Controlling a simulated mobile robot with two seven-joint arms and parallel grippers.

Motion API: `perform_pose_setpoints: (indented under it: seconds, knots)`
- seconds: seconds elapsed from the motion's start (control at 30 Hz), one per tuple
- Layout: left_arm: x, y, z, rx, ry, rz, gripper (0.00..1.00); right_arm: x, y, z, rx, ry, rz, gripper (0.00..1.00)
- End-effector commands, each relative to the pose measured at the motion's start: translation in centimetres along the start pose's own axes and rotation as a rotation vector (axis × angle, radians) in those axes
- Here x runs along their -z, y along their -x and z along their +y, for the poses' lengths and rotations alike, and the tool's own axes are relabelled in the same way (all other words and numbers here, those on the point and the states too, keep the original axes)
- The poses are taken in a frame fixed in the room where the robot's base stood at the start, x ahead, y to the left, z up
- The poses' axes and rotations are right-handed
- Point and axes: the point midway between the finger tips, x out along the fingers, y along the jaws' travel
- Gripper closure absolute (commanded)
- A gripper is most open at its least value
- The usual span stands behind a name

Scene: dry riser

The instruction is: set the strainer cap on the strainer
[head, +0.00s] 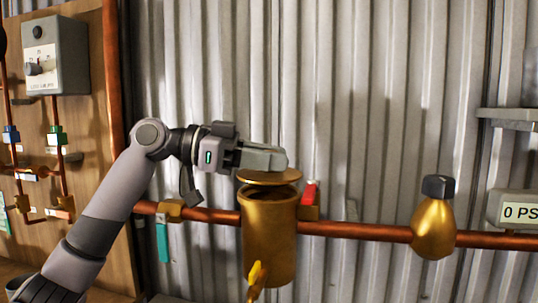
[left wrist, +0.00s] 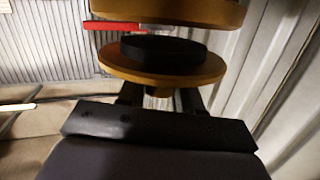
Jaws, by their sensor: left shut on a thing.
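The strainer (head: 268,245) is a brass, upright cylinder on the copper pipe, its mouth facing up. My left gripper (head: 278,160) is shut on the strainer cap (head: 268,178), a flat brass disc. The gripper holds the cap nearly level, just above the strainer's mouth, with a narrow gap showing. In the left wrist view the cap (left wrist: 165,68) sits at the fingers, with a black round part on its side facing the strainer. Part of the brass strainer (left wrist: 170,12) shows across from it, a little apart. The fingertips are partly hidden by the cap. My right gripper is out of view.
The copper pipe (head: 355,230) runs along a corrugated wall. Close behind the strainer is a red handle (head: 310,191); a yellow handle (head: 256,274) is below. A teal handle (head: 162,242) hangs left. A brass bulb (head: 433,232) and a readout box (head: 515,211) are right.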

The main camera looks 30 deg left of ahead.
Motion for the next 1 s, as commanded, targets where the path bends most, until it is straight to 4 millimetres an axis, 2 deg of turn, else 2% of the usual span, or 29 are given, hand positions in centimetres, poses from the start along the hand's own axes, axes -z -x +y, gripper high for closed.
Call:
perform_pose_setpoints:
  seconds: [0.43,1.0]
  knots:
    - [-2.0,-0.3,0.2,0.000,-0.001,0.003,1.00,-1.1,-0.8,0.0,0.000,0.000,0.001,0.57]
    - [-2.3,-0.3,0.2,0.000,-0.001,0.003,1.00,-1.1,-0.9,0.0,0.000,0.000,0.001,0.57]
